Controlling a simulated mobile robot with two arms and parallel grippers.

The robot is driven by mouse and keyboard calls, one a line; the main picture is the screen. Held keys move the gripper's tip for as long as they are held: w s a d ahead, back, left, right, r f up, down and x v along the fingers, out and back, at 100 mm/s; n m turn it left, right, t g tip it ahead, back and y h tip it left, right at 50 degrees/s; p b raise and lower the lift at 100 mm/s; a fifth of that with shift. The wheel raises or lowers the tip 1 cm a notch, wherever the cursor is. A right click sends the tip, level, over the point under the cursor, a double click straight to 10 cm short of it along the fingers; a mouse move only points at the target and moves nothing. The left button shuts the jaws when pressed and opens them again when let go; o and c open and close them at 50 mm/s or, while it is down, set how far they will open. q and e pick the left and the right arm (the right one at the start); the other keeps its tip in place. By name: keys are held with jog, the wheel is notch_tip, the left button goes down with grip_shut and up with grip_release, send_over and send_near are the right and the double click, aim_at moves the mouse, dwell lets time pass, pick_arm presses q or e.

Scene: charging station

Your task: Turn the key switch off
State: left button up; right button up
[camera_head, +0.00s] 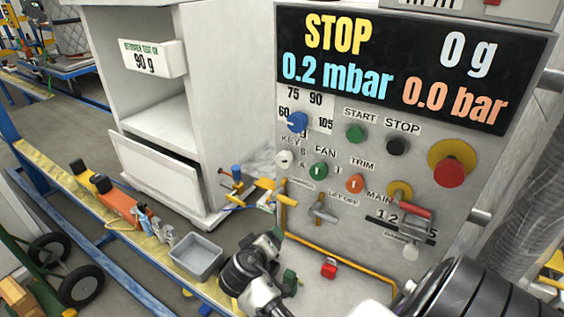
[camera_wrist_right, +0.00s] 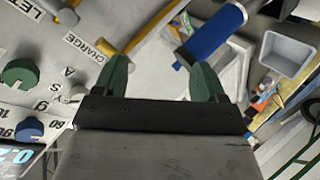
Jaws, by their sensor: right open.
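The key switch (camera_head: 284,160) is a small pale round knob under the KEY label on the left side of the grey control panel (camera_head: 330,215). In the right wrist view, a small pale part near the left finger's base looks like the key switch (camera_wrist_right: 76,94), partly cut off by the gripper body. My right gripper (camera_head: 283,259) is below the key switch in the head picture, its green fingers apart and nothing between them. In the right wrist view the right gripper (camera_wrist_right: 160,78) also shows open and empty, beside the panel. My left gripper is not in view.
Near the key are a blue knob (camera_head: 297,121), a green FAN knob (camera_head: 318,170) and an orange TRIM knob (camera_head: 354,184). A T-shaped metal handle (camera_head: 322,211) and a red emergency button (camera_head: 449,173) stick out from the panel. A grey bin (camera_head: 197,255) sits at lower left.

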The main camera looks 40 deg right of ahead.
aim_at(281, 162)
jog(key=w+d+r+m+g+h, duration=0.1)
jog(key=w+r+m+h, duration=0.15)
jog(key=r, duration=0.45)
jog(key=w+d+r+m+h, duration=0.2)
jog(key=w+r+h, duration=0.15)
jog(key=r, duration=0.45)
jog(key=shift+h, duration=0.4)
jog(key=p+x, duration=0.1)
jog(key=x, duration=0.2)
jog(key=p+x, duration=0.1)
jog(key=x, duration=0.2)
jog(key=p+x, duration=0.1)
jog(key=x, duration=0.1)
jog(key=shift+s+d+p, duration=0.3)
jog(key=shift+d, duration=0.25)
jog(key=shift+w+d+f, duration=0.15)
jog(key=shift+w+d, duration=0.05)
jog(key=shift+d, duration=0.5)
jog(key=shift+c, duration=0.3)
jog(key=c, duration=0.8)
jog(key=shift+c, duration=0.2)
